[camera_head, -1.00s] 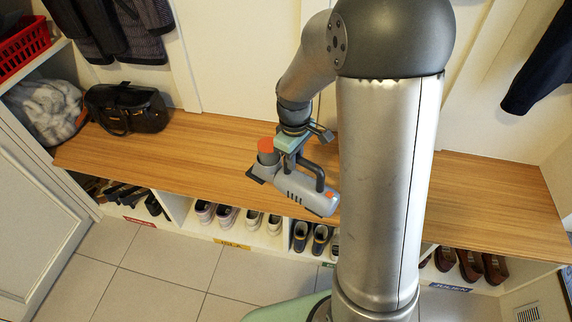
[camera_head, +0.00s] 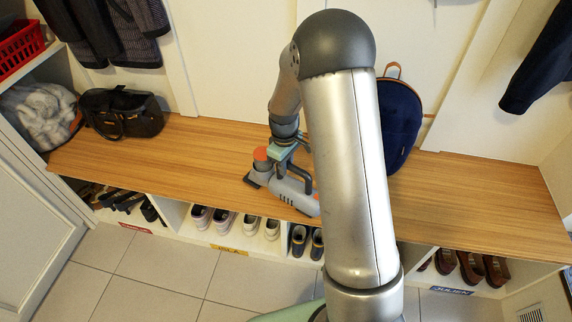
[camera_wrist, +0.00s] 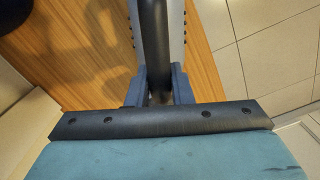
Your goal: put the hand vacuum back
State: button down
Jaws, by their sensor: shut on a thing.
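The hand vacuum (camera_head: 285,188) is grey with an orange-red round top and a dark handle. It is over the wooden bench top, near its front edge; I cannot tell if it touches the wood. My gripper (camera_head: 290,160) is above it and shut on its handle. In the wrist view my gripper's fingers (camera_wrist: 160,88) close on the dark handle, with the vacuum's grey body (camera_wrist: 172,30) beyond. My own arm hides the vacuum's right end.
A black bag (camera_head: 122,113) and a grey fluffy item (camera_head: 40,117) are at the left. A navy backpack (camera_head: 400,122) leans on the back wall, right of my arm. Shoes (camera_head: 225,218) fill cubbies below the bench (camera_head: 190,150). The bench between bag and vacuum is clear.

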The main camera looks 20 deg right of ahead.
jog(key=shift+f, duration=0.1)
jog(key=c, duration=1.3)
grip_release()
notch_tip(320, 180, up, 12)
jog(key=p, duration=0.2)
jog(key=s+r+m, duration=0.2)
jog(key=s, duration=0.6)
jog(key=s+a+r+m, duration=0.1)
jog(key=s+r+m, duration=0.1)
jog(key=s, duration=0.7)
jog(key=s+r+m, duration=0.2)
jog(key=s+m, duration=0.1)
jog(key=s, duration=0.6)
jog(key=shift+s+a+m, duration=0.15)
jog(key=shift+a+m, duration=0.25)
